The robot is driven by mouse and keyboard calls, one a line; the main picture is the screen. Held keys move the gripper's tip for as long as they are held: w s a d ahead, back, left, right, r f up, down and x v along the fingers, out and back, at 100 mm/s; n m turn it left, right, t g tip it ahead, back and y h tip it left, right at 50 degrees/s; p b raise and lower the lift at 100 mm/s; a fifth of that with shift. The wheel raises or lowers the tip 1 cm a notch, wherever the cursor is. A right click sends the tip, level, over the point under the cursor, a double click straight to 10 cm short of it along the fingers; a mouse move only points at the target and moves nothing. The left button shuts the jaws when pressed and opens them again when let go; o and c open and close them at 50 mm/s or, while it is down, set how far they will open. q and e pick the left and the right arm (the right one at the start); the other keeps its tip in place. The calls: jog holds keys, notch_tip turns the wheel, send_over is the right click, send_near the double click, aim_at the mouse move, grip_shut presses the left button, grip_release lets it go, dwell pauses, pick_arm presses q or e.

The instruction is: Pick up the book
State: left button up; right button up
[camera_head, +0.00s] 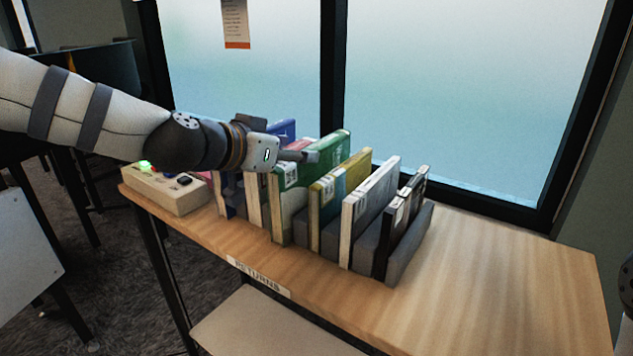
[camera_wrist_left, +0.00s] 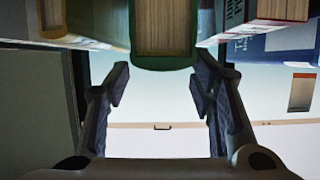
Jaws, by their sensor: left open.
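Several books stand upright in a row on the wooden table. Among them are a green book (camera_head: 335,147), an olive-yellow book (camera_head: 357,166), a white book (camera_head: 385,181) and a black book (camera_head: 400,222). My left gripper (camera_head: 308,156) is at the upper part of the row, by the green book. In the left wrist view the open fingers (camera_wrist_left: 160,88) point at a green-edged book (camera_wrist_left: 163,28), which lies between their lines just past the tips. I see no contact. The jaws look empty. The fingers are partly hidden in the head view.
The table (camera_head: 490,290) is bare to the right of the row. A grey bookend (camera_head: 412,246) stands at the row's right end. A button box (camera_head: 165,190) with a green light sits at the left. Windows (camera_head: 470,80) stand behind the table.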

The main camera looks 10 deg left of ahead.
aim_at(311, 147)
pick_arm(q)
jog(key=b+x, duration=0.1)
jog(key=x, duration=0.6)
jog(key=shift+w+r, duration=0.1)
jog(key=shift+r, duration=0.1)
jog(key=shift+w+r, duration=0.1)
jog(key=shift+w, duration=0.05)
jog(key=shift+r, duration=0.15)
jog(key=shift+c, duration=0.2)
jog(key=shift+r, duration=0.1)
grip_shut()
pick_arm(e)
jog(key=shift+s+f+g, duration=0.5)
jog(key=shift+s+f, duration=0.4)
jog(key=shift+f, duration=0.05)
